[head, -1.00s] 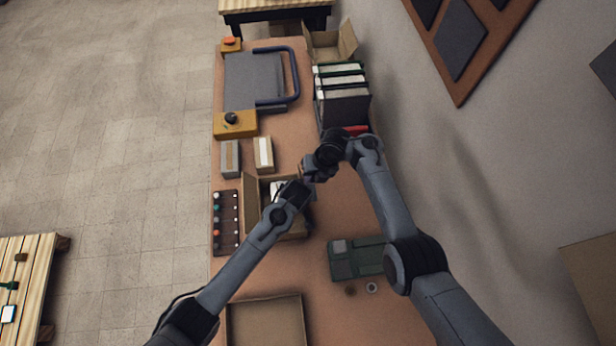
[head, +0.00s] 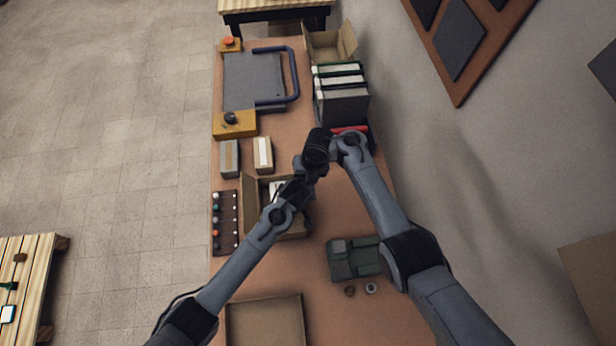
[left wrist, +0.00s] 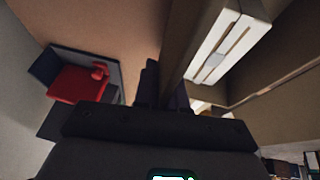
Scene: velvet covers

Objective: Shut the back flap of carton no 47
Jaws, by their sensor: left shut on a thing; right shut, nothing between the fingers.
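The open carton (head: 288,236) stands mid-table in the head view, partly hidden by my arms. One flap (head: 249,193) stands up on its left side, and a pale item (head: 275,188) shows inside. My left gripper (head: 303,183) is at the carton's back right part. In the left wrist view its dark fingers (left wrist: 165,88) are shut on a brown cardboard panel (left wrist: 181,45) of the carton. A white item (left wrist: 225,48) shows beside that panel. My right gripper (head: 306,172) is shut and empty, close to the left one; its tips are hard to make out. I cannot read the carton's number.
Two small boxes (head: 229,158) (head: 263,153) stand behind the carton. A rack of coloured knobs (head: 225,222) lies to its left, a green device (head: 352,258) to its front right, a shallow tray (head: 266,298) in front. Binders (head: 342,105) and a red thing (left wrist: 78,84) are at the back right.

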